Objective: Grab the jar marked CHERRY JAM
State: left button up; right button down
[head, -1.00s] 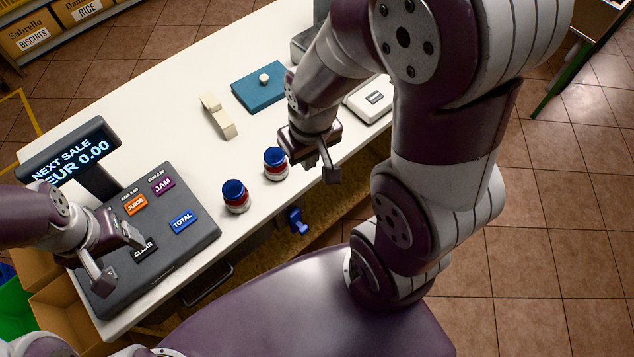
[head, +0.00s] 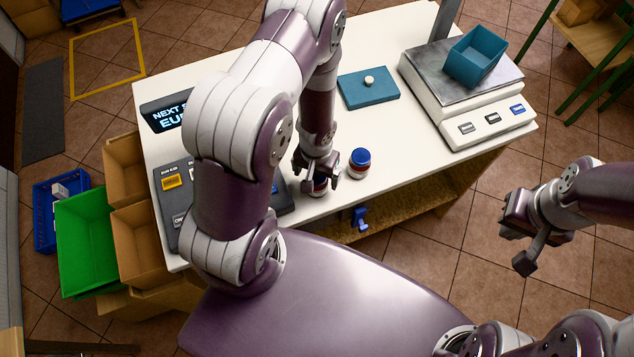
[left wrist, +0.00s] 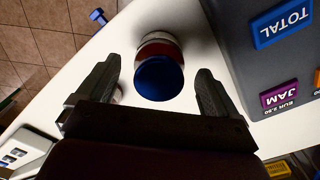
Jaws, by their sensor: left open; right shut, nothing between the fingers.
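Two jars with blue lids stand upright on the white counter, and no label text is readable on either. The left jar (head: 318,189) is mostly hidden by my left gripper (head: 324,174). It shows in the left wrist view as a jar with a blue lid and red band (left wrist: 160,72), between the two open fingers (left wrist: 155,95), with gaps on both sides. The right jar (head: 360,162) stands just right of my left gripper, clear of it. My right gripper (head: 518,247) is shut and empty, over the floor right of the counter.
The cash register (head: 172,193) is partly behind my left arm. A teal block with a pale knob (head: 368,90) lies behind the jars. A scale (head: 480,120) with a teal bin (head: 473,57) stands at right. The counter's front edge is close to the jars.

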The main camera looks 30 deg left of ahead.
pick_arm(q)
jog(key=shift+d+f, duration=0.1)
jog(key=shift+f, duration=0.8)
jog(key=c, duration=1.4)
jog(key=shift+r, duration=0.15)
